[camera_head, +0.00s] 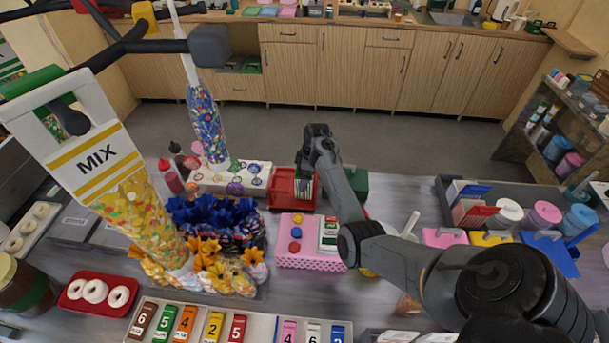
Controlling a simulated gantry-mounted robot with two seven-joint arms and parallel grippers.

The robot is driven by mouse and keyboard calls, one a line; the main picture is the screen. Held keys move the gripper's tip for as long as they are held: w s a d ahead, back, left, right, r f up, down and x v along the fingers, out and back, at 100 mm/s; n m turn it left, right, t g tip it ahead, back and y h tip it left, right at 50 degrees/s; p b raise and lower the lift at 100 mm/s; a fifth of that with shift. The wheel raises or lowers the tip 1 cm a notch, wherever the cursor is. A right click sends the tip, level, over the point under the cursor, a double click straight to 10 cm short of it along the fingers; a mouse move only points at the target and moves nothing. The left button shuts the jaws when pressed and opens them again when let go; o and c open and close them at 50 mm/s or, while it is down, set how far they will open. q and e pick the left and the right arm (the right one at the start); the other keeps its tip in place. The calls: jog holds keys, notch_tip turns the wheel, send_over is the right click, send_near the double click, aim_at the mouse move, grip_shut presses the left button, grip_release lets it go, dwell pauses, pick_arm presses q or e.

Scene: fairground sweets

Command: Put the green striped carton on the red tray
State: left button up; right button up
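The green striped carton (304,188) shows as a small green-and-white striped shape at the red tray (279,202), below my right gripper (303,172). The red tray lies on the counter behind the pink dotted box. My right arm reaches in from the right, and its gripper points down over the tray at the carton's top. The fingertips are small and dark, so I cannot tell whether they are shut on the carton or apart from it. I also cannot tell whether the carton's base touches the tray. My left gripper is not in view.
A pink dotted box (308,262) stands in front of the tray. A white lollipop stand (222,178) is to its left and a dark green box (356,183) to its right. Blue and orange paper bunches (215,235) and a tall MIX container (140,212) crowd the left.

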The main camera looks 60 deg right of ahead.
jog(key=shift+f, duration=0.1)
jog(key=o, duration=0.5)
jog(key=shift+o, duration=0.2)
jog(key=r, duration=0.3)
jog(key=s+r, duration=0.1)
jog(key=r, duration=0.3)
jog(key=d+r+p, duration=0.1)
jog(key=r, duration=0.3)
jog(key=shift+s, duration=0.4)
jog(key=shift+s+r, duration=0.15)
jog(key=shift+r, duration=0.35)
jog(key=shift+d, duration=0.1)
